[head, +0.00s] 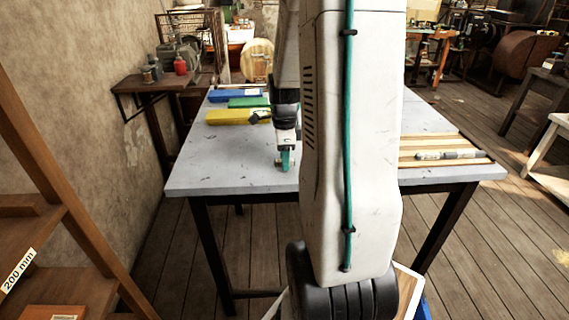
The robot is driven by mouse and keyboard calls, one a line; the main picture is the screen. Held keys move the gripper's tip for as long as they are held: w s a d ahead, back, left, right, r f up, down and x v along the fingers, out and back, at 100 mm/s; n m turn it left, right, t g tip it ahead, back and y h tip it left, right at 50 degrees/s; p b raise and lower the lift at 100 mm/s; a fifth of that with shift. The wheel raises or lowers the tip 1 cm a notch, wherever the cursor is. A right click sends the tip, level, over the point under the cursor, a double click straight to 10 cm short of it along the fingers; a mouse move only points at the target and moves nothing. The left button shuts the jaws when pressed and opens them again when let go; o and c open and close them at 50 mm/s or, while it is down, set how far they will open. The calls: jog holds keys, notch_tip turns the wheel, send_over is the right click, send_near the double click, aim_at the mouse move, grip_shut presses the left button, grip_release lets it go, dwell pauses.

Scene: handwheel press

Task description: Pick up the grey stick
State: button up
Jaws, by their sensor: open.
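A short grey stick-like thing (450,155) lies on a slatted wooden board (478,161) at the right of the grey table. It has paler and darker parts and lies roughly level, left to right. My gripper (284,166) points down low over the table's left-middle part, near the front edge, well to the left of the stick. It is open, with teal at its fingers. Whether it touches the tabletop I cannot tell. My white arm link hides the middle of the table and the left part of the board.
Blue (234,96), green (248,102) and yellow (232,117) blocks or boxes stand at the table's back left. The tabletop (225,158) is bare at front left. A wooden rack (45,200) stands at near left.

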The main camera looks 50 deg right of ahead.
grip_shut()
jog(key=shift+r, duration=0.15)
